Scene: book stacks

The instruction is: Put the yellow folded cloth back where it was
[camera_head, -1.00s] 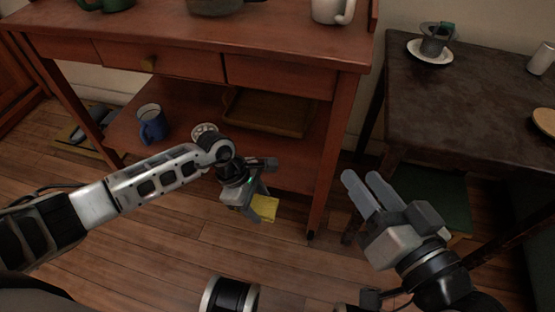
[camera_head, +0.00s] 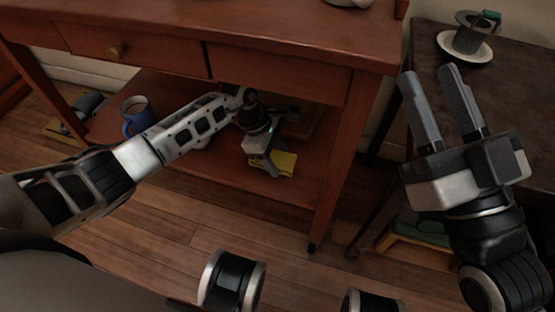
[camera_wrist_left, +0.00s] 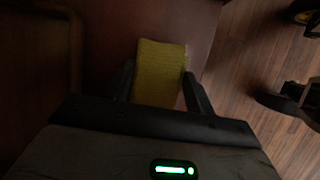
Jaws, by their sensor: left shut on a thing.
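The yellow folded cloth (camera_head: 284,163) is between the fingers of my left gripper (camera_head: 268,160), which is shut on it. In the head view they are under the drawers of the red-brown wooden table, over its lower shelf (camera_head: 218,172). In the left wrist view the cloth (camera_wrist_left: 160,72) sticks out between the two fingers, with the reddish shelf surface behind it. I cannot tell whether the cloth touches the shelf. My right gripper (camera_head: 434,105) is open and empty, in front of the dark side table.
A blue mug (camera_head: 137,117) stands on the lower shelf at the left. A wooden tray (camera_head: 303,122) is on the shelf behind my left gripper, partly hidden. The table's front leg (camera_head: 335,165) is to the right.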

